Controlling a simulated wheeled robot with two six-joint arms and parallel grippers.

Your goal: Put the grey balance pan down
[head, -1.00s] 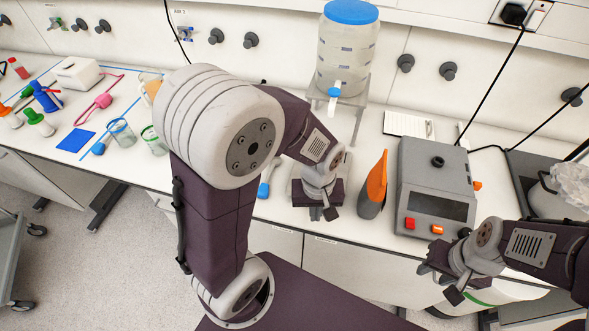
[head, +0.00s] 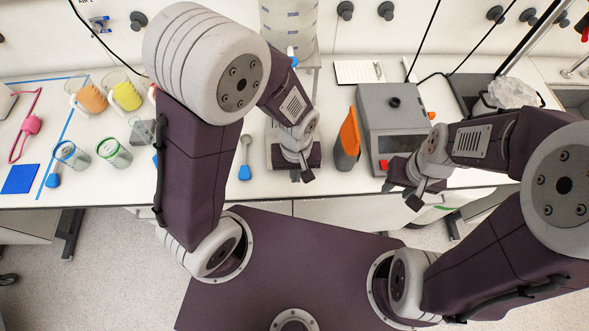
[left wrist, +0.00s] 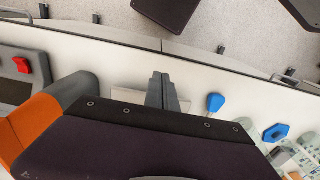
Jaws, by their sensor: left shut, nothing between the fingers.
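My left gripper (head: 307,174) is shut and empty in the head view, over the front edge of the bench. In the left wrist view its fingers (left wrist: 163,80) are pressed together, with nothing between them. A pale grey, flat-topped object (head: 272,152), perhaps the balance, lies partly hidden behind this gripper. A light edge of it shows beside the fingers in the left wrist view (left wrist: 122,106). I cannot make out a separate grey balance pan. My right gripper (head: 416,196) is at the bench's front edge, before the grey instrument; its jaws are unclear.
An orange-and-grey wedge-shaped item (head: 347,140) and a grey instrument (head: 390,112) with a red button stand right of my left gripper. A blue-ended tool (head: 245,158) lies to its left. Beakers (head: 113,152) and a blue mat (head: 20,179) are farther left.

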